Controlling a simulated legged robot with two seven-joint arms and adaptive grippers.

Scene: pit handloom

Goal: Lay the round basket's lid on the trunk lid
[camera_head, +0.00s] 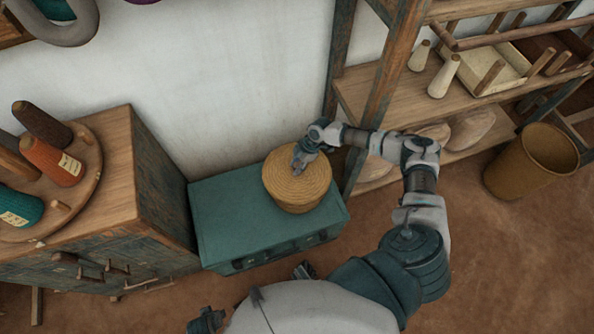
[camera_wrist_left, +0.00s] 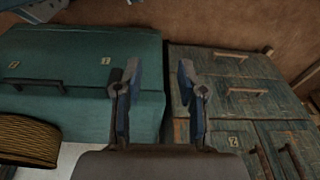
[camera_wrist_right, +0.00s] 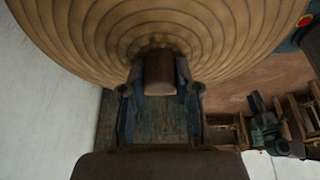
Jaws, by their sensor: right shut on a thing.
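The round basket (camera_head: 300,206) is woven straw and stands on the right part of the teal trunk lid (camera_head: 228,215). Its coiled lid (camera_head: 292,184) is at its top; I cannot tell whether a gap lies between them. My right gripper (camera_head: 300,160) is above the lid, shut on its brown knob (camera_wrist_right: 159,72); the coils fill the top of the right wrist view. My left gripper (camera_wrist_left: 160,70) is open and empty, facing the trunk front (camera_wrist_left: 85,85). Part of the basket (camera_wrist_left: 28,140) shows at lower left there.
A wooden cabinet (camera_head: 150,170) with a round spool stand (camera_head: 85,165) is left of the trunk. The left part of the trunk lid is clear.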

